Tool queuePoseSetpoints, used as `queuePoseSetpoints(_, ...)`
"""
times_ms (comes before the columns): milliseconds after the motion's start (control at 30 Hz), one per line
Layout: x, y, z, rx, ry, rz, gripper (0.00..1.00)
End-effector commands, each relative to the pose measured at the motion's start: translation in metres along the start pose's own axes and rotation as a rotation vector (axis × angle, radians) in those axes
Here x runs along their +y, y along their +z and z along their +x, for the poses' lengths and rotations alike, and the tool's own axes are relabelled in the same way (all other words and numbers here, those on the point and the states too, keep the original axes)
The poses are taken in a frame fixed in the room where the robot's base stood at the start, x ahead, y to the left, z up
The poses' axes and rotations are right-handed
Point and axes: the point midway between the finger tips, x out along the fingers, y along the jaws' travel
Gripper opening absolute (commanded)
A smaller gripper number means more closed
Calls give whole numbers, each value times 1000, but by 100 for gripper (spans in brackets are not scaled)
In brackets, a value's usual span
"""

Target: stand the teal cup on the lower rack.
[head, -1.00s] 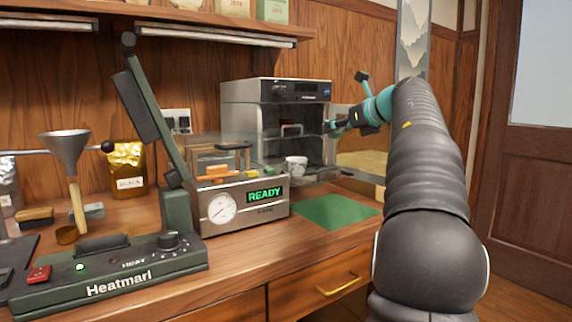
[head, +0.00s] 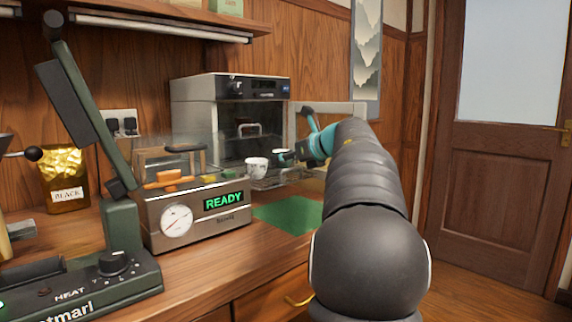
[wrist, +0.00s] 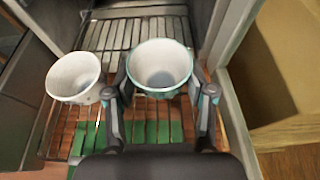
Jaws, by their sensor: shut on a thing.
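My gripper (wrist: 161,98) is shut on the teal cup (wrist: 160,66), white inside with a teal edge, in the wrist view. The cup is upright, one finger on each side. In the head view, my gripper (head: 287,157) is low at the front of the steel cabinet, and the cup is small and hard to make out there. The lower rack (wrist: 58,130) is a wire grid lying under the cup, jutting out of the cabinet; I cannot tell whether the cup touches it. A second white cup (wrist: 74,76) stands to the left; it also shows in the head view (head: 256,168).
The steel cabinet (head: 195,105) has its glass door swung open to the right, close beside my arm. A green mat (head: 288,214) lies on the counter below the rack. A device reading READY (head: 195,218) and a green heat sealer (head: 85,285) stand left.

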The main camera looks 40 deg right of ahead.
Motion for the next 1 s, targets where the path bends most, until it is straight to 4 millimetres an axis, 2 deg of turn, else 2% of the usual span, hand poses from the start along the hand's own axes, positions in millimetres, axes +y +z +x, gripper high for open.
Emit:
queuePoseSetpoints(100, 1, -8, 3, -1, 1, 0, 20)
queuePoseSetpoints(500, 1, -12, 6, -1, 2, -1, 20)
queuePoseSetpoints(533, 1, -12, 6, -1, 2, -1, 57)
queuePoseSetpoints(633, 1, -11, 5, -1, 2, -1, 80)
queuePoseSetpoints(1000, 1, -8, 4, -1, 2, -1, 80)
